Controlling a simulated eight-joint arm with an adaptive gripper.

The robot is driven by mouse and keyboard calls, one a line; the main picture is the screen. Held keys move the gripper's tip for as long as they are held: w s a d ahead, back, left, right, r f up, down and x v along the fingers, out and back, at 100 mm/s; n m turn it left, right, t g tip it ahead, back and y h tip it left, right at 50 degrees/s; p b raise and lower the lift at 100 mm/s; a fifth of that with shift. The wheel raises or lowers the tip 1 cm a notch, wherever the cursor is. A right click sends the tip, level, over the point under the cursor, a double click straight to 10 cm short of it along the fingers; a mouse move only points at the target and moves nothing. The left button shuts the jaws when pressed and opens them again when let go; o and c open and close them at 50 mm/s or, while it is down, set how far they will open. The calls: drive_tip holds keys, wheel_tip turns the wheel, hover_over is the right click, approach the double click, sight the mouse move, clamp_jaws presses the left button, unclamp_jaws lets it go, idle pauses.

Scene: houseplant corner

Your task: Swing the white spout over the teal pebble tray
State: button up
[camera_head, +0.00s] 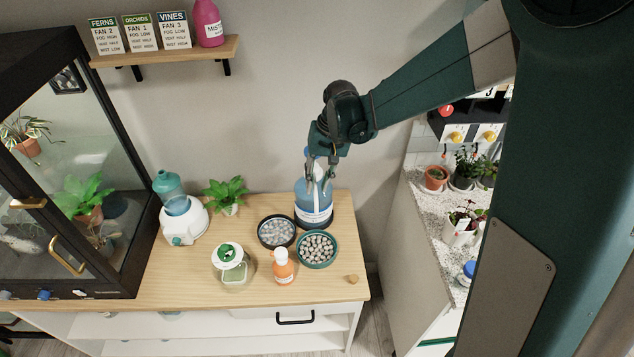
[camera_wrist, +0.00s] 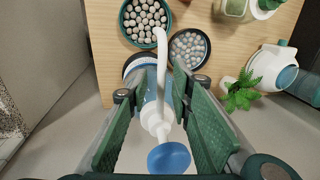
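A blue bottle (camera_head: 313,212) with a white label stands at the back right of the wooden top. Its white spout (camera_wrist: 161,75) rises from a white neck below a blue cap (camera_wrist: 169,158). In the wrist view the spout tip overlaps the edge of the teal pebble tray (camera_wrist: 123,20), on the side toward the black pebble tray (camera_wrist: 209,52). Height above the tray is hard to judge. The teal tray also shows in the head view (camera_head: 318,267). My gripper (camera_wrist: 161,90) is open, one finger either side of the spout with gaps visible.
The black tray touches or nearly touches the teal tray. A fern (camera_head: 227,192) and a white humidifier (camera_head: 184,222) are left. A small cork-like piece (camera_head: 352,279) lies right. A wall is behind.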

drive_tip(key=shift+r, duration=0.15)
wheel_tip(320, 180, up, 12)
drive_tip(key=d, duration=0.2)
drive_tip(key=shift+d+f, duration=0.2)
drive_tip(key=shift+f, duration=0.05)
idle(0.5)
idle(0.5)
drive_tip(key=s+d+r+t+h+b, duration=0.1)
drive_tip(key=s+d+r+t, duration=0.1)
drive_tip(key=s+d, duration=0.35)
drive_tip(key=s+d+r+t+b, duration=0.1)
drive_tip(key=s+d+r+t, duration=0.15)
drive_tip(key=s, duration=0.65)
drive_tip(key=s+d+f+t+b, duration=0.1)
drive_tip(key=s+d+f, duration=0.1)
drive_tip(key=s, duration=0.4)
drive_tip(key=s+d+f+t+h+b, duration=0.1)
drive_tip(key=s+d+f, duration=0.2)
drive_tip(key=s, duration=0.3)
drive_tip(key=shift+s+d+t, duration=0.15)
drive_tip(key=shift+d+t, duration=0.2)
drive_tip(key=shift+d, duration=0.35)
